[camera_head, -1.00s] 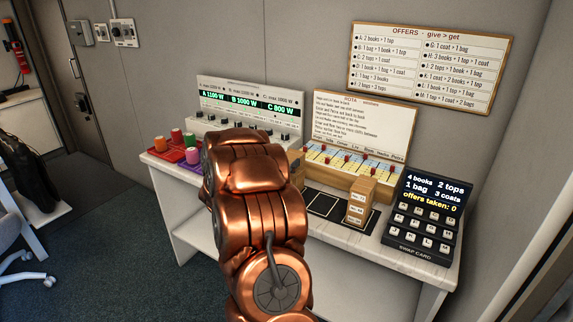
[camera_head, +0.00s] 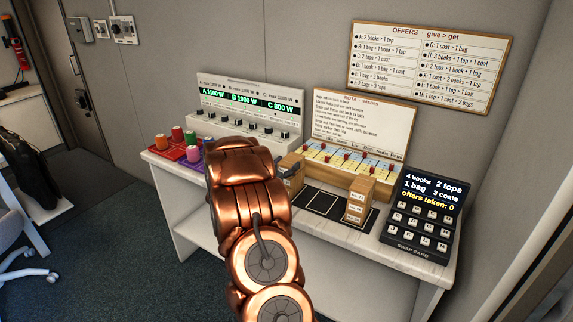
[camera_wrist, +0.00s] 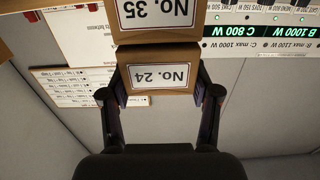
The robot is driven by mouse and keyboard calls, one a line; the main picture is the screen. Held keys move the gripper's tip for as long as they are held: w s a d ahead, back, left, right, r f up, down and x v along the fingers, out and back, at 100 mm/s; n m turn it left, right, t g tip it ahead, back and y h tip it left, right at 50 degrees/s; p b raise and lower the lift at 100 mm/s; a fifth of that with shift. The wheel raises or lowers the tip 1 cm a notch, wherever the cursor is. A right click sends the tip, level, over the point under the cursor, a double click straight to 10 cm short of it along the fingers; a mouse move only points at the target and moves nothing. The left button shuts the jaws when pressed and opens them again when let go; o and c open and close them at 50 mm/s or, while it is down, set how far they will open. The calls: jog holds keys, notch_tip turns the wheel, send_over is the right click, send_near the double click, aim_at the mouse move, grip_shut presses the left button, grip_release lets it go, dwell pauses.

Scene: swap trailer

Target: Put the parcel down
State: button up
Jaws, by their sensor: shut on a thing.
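My gripper (camera_wrist: 161,95) is shut on a tan parcel labelled No. 24 (camera_wrist: 160,76), with one finger on each side of it. In the wrist view the picture is upside down, and another parcel labelled No. 35 (camera_wrist: 158,14) shows against or close to it; I cannot tell if they touch. In the head view part of a tan parcel (camera_head: 289,163) shows beside my arm, at the left end of a dark mat with outlined squares (camera_head: 323,203). My arm hides much of the gripper there. A stack of labelled tan parcels (camera_head: 359,199) stands at the mat's right side.
The white table (camera_head: 405,258) also holds a grey power panel (camera_head: 245,118) with knobs, coloured spools (camera_head: 192,153) at left, a rota board (camera_head: 362,130) with a pegged rack behind the mat, and a black swap card keypad (camera_head: 425,215) at right. The mat's middle is clear.

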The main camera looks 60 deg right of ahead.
jog(key=shift+f, duration=0.15)
jog(key=o, duration=1.2)
jog(key=shift+o, duration=0.2)
jog(key=shift+r, duration=0.2)
jog(key=a+b, duration=0.2)
jog(key=a, duration=1)
jog(key=shift+s, duration=0.3)
